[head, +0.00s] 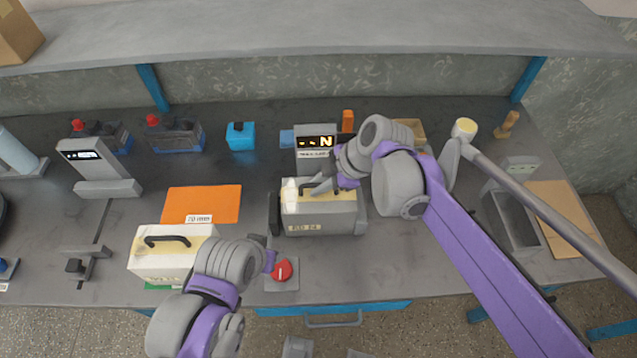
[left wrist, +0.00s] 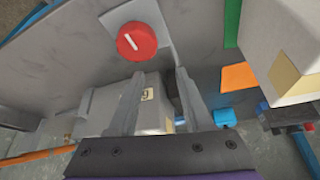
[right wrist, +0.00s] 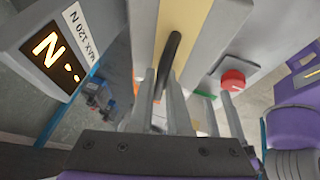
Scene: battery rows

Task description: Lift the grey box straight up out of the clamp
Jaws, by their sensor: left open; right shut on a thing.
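The grey box (head: 320,217), with a pale yellow top and a dark handle, stands upright between the clamp's jaws (head: 274,214). The clamp's display (head: 315,142) shows dashes and N, with MAX. 120 N on the label (right wrist: 77,29) below. My right gripper (head: 322,187) is shut on the handle; the right wrist view shows the dark handle (right wrist: 168,62) between its fingers. The red knob (head: 282,270) sits on a grey plate in front of the clamp. My left gripper (left wrist: 158,85) is open and empty close to the knob (left wrist: 137,41).
A cream box (head: 172,258) with a black handle stands left of my left gripper. An orange sheet (head: 202,204) lies behind it. A blue container (head: 240,137) and dark batteries (head: 174,134) stand at the back. A grey open-topped bin (head: 513,222) is at right.

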